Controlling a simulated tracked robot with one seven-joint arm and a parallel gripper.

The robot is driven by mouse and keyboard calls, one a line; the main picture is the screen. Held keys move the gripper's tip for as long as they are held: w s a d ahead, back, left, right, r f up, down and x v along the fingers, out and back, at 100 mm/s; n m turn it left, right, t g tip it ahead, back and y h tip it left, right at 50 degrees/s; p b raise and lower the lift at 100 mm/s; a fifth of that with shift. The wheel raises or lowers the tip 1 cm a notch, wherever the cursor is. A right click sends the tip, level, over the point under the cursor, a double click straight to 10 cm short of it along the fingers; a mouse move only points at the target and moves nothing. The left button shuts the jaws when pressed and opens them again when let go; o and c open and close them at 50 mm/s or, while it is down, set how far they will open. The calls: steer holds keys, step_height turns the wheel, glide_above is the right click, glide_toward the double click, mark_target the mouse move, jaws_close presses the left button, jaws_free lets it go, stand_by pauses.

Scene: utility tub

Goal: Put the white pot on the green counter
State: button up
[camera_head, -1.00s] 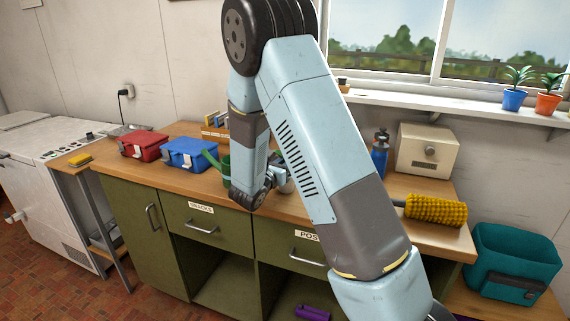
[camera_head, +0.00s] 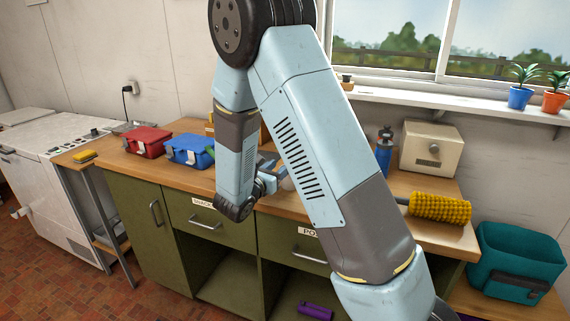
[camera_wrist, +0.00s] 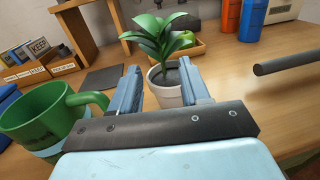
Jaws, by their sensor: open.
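The white pot (camera_wrist: 166,93) holds a leafy green plant (camera_wrist: 160,40) and stands upright on the wooden top of the green counter (camera_head: 236,236). In the wrist view my gripper (camera_wrist: 158,82) is open, with one blue-grey finger at the left of the pot and the other overlapping its right side. The pot shows between the fingers, beyond the gripper's base. I cannot tell whether the fingers touch it. In the head view my arm hides most of the pot and the gripper.
A green mug (camera_wrist: 42,115) stands close left of the gripper. A dark rod (camera_wrist: 288,62) juts in from the right. Red (camera_head: 147,142) and blue (camera_head: 188,149) boxes, a blue bottle (camera_head: 384,150), a cream box (camera_head: 431,148) and a yellow brush (camera_head: 440,208) are on the counter.

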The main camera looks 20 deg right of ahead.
steer(key=v, duration=0.4)
steer(key=shift+s+a, duration=0.15)
steer(key=shift+a, duration=0.05)
steer(key=shift+s+r, duration=0.1)
steer(key=shift+s, duration=0.05)
steer(key=s+d+r+m+g+y, duration=0.1)
steer(key=s+d+r+m+g, duration=0.45)
steer(key=s+d+m, duration=0.2)
steer(key=s+d+r+m+g+y, duration=0.2)
steer(key=s+d+r+m+g, duration=0.2)
steer(key=s+d+m+g, duration=0.35)
steer(key=s+a+r+m+t+y, duration=0.3)
steer(key=s+r+m+y, duration=0.1)
steer(key=s+m+y, duration=0.1)
steer(key=s+a+r+m+t+y, duration=0.2)
steer(key=s+a+r+m+y, duration=0.1)
steer(key=s+m, duration=0.4)
steer(key=s+r+y, duration=0.1)
steer(key=s, duration=0.1)
steer(key=shift+s+t+y, duration=0.35)
steer(key=shift+t+y, duration=0.05)
